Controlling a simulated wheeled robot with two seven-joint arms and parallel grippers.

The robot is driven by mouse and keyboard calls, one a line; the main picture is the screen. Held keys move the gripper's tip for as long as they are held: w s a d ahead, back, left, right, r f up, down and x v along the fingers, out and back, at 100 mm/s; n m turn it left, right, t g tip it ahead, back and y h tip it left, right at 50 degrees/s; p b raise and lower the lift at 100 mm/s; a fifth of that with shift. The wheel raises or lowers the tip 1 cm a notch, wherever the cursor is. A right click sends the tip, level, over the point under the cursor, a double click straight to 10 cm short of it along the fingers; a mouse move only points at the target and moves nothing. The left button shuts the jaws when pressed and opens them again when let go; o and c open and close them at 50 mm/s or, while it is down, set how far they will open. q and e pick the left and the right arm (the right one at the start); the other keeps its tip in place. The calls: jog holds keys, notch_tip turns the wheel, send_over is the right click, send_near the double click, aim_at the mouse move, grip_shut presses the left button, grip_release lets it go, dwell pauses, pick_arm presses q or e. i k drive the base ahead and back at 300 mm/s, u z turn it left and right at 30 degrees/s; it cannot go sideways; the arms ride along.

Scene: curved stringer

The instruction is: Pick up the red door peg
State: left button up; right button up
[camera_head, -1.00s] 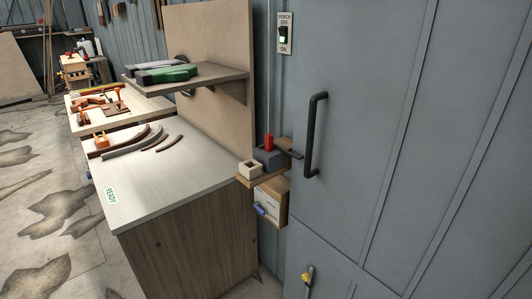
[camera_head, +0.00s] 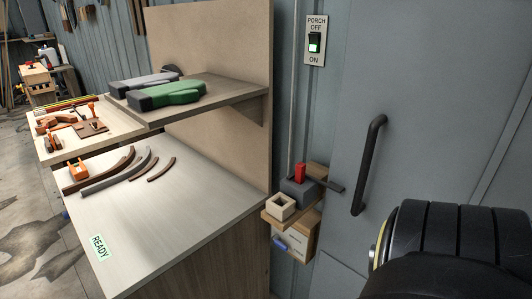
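The red door peg (camera_head: 300,172) stands upright in a dark grey block (camera_head: 299,192) on a small wooden shelf fixed to the wall, left of the black door handle (camera_head: 369,165). A thick black part of my own arm fills the lower right of the head view. Its gripper is outside the frame. My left gripper is not in view either. Nothing touches the peg, and its lower end is hidden inside the block.
A pale block with a square hole (camera_head: 281,207) sits left of the grey block. A wooden box (camera_head: 292,240) with a blue part hangs below. A porch switch (camera_head: 315,41) is above.

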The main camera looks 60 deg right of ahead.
aim_at(300, 167)
jog(key=z, duration=0.65)
jog(key=i, duration=0.9)
jog(key=z, duration=1)
